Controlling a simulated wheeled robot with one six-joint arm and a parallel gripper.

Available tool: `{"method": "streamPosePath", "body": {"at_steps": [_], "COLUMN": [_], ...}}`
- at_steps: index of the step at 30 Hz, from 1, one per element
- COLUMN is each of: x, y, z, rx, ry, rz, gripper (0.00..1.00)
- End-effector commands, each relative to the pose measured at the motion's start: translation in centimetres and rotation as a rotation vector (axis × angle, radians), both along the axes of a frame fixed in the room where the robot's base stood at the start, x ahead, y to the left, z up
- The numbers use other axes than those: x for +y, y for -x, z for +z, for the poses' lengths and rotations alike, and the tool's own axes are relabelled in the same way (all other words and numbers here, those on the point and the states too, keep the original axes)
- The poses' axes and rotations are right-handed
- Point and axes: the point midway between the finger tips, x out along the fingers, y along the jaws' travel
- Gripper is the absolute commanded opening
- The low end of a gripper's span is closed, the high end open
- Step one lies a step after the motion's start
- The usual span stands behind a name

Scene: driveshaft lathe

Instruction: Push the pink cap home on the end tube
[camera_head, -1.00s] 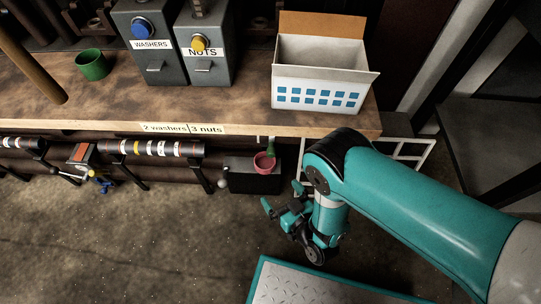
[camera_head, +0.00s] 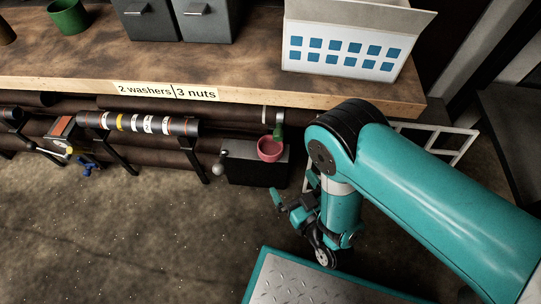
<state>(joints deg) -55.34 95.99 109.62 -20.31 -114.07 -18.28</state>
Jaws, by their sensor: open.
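The pink cap (camera_head: 270,149) shows as a small round cup-like piece at the black box (camera_head: 255,170) under the bench edge. A small green piece (camera_head: 278,131) is just above it. I cannot tell how far the cap sits on a tube. A dark tube with white and yellow bands (camera_head: 150,125) lies on brackets to the left; I cannot tell whether it is the end tube. My gripper (camera_head: 277,206) is open and appears empty, below the cap in the picture and apart from it.
The wooden bench (camera_head: 120,62) overhangs the tubes, with a white box with blue squares (camera_head: 340,50) and a green cup (camera_head: 68,16) on it. A ball-ended lever (camera_head: 218,169) is beside the black box. Open floor (camera_head: 130,240) lies in front.

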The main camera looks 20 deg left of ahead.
Motion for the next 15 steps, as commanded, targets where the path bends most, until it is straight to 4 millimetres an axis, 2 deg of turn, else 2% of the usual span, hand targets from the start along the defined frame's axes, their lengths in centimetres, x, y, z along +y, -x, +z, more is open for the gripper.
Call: {"method": "streamPosePath", "body": {"at_steps": [1,2,9,15], "x": [0.1,0.2,3.9,5.4], "y": [-0.1,-0.1,-3.7,-5.0], "z": [-0.8,-0.7,-0.6,-0.4], "rx": [-0.001,-0.001,-0.003,0.000], "ry": [-0.001,-0.002,-0.006,-0.001], "rz": [0.001,0.001,0.000,0.001], "gripper": [1.00,1.00,1.00,1.00]}}
